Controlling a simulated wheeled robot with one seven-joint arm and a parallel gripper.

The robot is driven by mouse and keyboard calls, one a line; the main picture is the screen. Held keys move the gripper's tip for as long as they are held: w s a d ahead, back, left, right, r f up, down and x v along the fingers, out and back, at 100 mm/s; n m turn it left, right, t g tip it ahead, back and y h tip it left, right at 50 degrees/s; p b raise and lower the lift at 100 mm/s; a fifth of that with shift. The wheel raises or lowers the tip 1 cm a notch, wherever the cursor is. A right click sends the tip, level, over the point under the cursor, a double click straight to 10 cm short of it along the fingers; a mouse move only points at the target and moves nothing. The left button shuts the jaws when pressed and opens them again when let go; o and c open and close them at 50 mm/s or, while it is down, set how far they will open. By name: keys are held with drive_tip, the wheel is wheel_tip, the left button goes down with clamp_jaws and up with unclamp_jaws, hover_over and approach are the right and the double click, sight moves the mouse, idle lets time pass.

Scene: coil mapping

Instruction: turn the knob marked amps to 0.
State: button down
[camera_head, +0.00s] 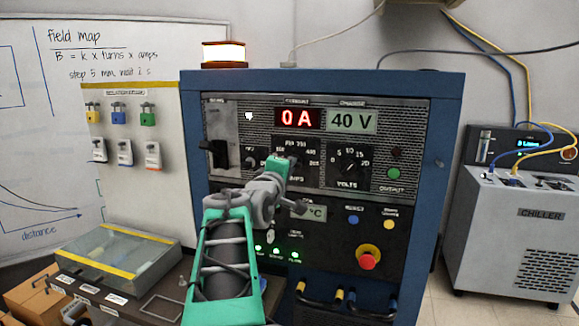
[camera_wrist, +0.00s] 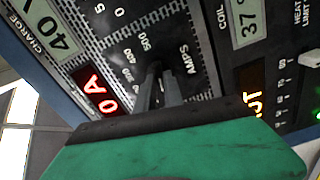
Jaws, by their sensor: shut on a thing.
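The amps knob (camera_head: 297,147) is a dark dial in the upper middle of the power supply panel, largely hidden behind my gripper (camera_head: 288,160). In the wrist view my gripper (camera_wrist: 161,84) has both fingers closed around the dark knob (camera_wrist: 154,67), by the AMPS label and the scale numbers. Its pointer is hard to make out. The red current display (camera_head: 297,118) above reads 0 A, and the wrist view shows the same display (camera_wrist: 95,90).
The volts knob (camera_head: 351,162) sits just right of the amps knob. A 40 V display (camera_head: 352,121) is above it. A red emergency button (camera_head: 368,257) is lower on the panel. A chiller (camera_head: 520,230) stands at the right, and a glass-lidded case (camera_head: 118,256) lies at lower left.

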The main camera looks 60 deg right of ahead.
drive_tip(key=shift+n, duration=1.1)
drive_tip(key=c, duration=1.5)
unclamp_jaws()
drive_tip(key=shift+o, duration=0.2)
drive_tip(key=s+a, duration=0.1)
drive_tip(key=a, duration=0.6)
drive_tip(key=shift+a+b, duration=0.35)
drive_tip(key=shift+b, duration=0.1)
